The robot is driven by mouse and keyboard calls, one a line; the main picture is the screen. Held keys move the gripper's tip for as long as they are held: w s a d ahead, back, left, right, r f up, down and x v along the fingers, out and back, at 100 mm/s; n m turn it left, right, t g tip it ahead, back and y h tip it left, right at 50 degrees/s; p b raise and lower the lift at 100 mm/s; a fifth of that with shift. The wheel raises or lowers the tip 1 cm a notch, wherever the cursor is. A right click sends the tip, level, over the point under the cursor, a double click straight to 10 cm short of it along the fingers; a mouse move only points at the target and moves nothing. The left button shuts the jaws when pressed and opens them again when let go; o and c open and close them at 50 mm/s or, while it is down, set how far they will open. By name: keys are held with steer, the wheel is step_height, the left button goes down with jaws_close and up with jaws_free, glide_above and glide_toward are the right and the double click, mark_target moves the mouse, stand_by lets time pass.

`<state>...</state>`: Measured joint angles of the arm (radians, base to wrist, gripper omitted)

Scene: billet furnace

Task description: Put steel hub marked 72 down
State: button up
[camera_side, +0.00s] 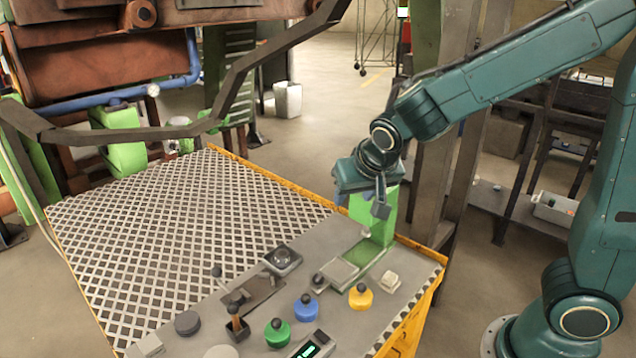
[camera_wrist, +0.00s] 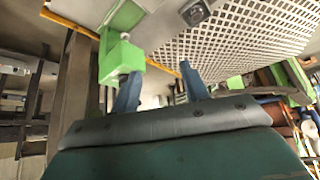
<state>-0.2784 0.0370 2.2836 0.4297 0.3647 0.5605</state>
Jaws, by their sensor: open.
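My gripper (camera_side: 379,205) is open above the right rear part of the control table, close to a green upright stand (camera_side: 384,224). In the wrist view the two blue-grey fingers of my gripper (camera_wrist: 160,72) are spread, with nothing visible between them. No marking 72 is readable in either view. A grey square piece with a round top (camera_side: 282,260) sits on the table and may be the steel hub, but I cannot tell. It also shows at the top of the wrist view (camera_wrist: 195,12).
The table has a perforated plate (camera_side: 190,230) and a yellow edge (camera_side: 270,180). Along its front are blue (camera_side: 305,310), green (camera_side: 277,336) and yellow (camera_side: 360,299) knobbed discs, a dark disc (camera_side: 187,323) and a small display (camera_side: 311,347). A dark bent rail (camera_side: 235,85) crosses behind.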

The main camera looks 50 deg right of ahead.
steer(key=s+r+n+y, duration=0.1)
steer(key=s+r+n, duration=0.2)
steer(key=s, duration=0.7)
steer(key=s+r+n+y, duration=0.2)
steer(key=s+r+n, duration=0.1)
steer(key=s, duration=0.7)
steer(key=shift+r, duration=0.75)
